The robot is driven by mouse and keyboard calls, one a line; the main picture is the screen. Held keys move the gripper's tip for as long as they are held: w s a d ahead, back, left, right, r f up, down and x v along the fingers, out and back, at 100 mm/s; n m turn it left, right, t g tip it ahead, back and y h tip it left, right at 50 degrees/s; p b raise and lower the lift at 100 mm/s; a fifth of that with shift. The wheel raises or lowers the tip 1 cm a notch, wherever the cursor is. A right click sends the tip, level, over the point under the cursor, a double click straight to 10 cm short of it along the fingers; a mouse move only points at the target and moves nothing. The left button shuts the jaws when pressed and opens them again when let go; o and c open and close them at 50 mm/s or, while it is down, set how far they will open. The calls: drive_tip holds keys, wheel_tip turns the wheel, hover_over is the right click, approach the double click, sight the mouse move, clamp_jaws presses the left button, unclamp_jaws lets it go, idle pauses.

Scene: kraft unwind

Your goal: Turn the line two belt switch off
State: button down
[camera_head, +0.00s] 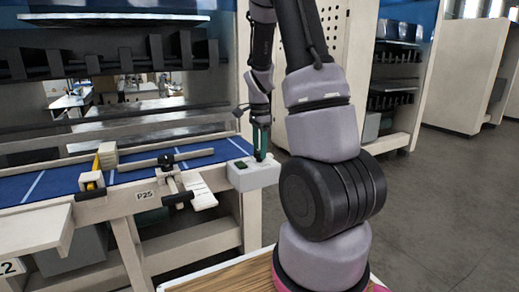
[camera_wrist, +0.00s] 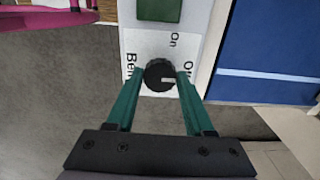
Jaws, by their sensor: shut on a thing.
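The belt switch is a black round knob (camera_wrist: 157,70) on a white label plate of a pale control box (camera_head: 252,175). In the wrist view, my gripper (camera_wrist: 160,76) has its two green fingers on either side of the knob, closed on it. A short white mark on the knob points right in that view, towards a label partly hidden by the right finger, of which "O" shows. "On" is printed above the knob and a partly covered "Be…" on the left. In the head view, my gripper (camera_head: 261,146) reaches down to the box top, and the fingers hide the knob.
A green square (camera_wrist: 159,9) sits on the box beside the knob. A blue belt bed (camera_head: 40,187) with rails and small clamps runs left of the box, on a frame marked P25 (camera_head: 147,195). A wooden tabletop (camera_head: 235,279) is at the front. Grey floor (camera_head: 430,220) is open at right.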

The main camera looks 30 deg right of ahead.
sight(259, 151)
drive_tip(key=shift+c, duration=1.4)
unclamp_jaws()
wheel_tip(259, 151, up, 11)
drive_tip(key=shift+f, duration=0.1)
drive_tip(key=s+a+r+n+t+y, duration=0.1)
drive_tip(key=s+a+r+n+t, duration=0.2)
drive_tip(key=s+a+r+n, duration=0.3)
drive_tip(key=s+a+r+n+t+y, duration=0.1)
drive_tip(key=s+a+r+n+t, duration=0.3)
drive_tip(key=s, duration=0.9)
drive_tip(key=a+r+n, duration=0.3)
drive_tip(key=shift+s+a+r+n, duration=0.2)
drive_tip(key=shift+s+n, duration=0.1)
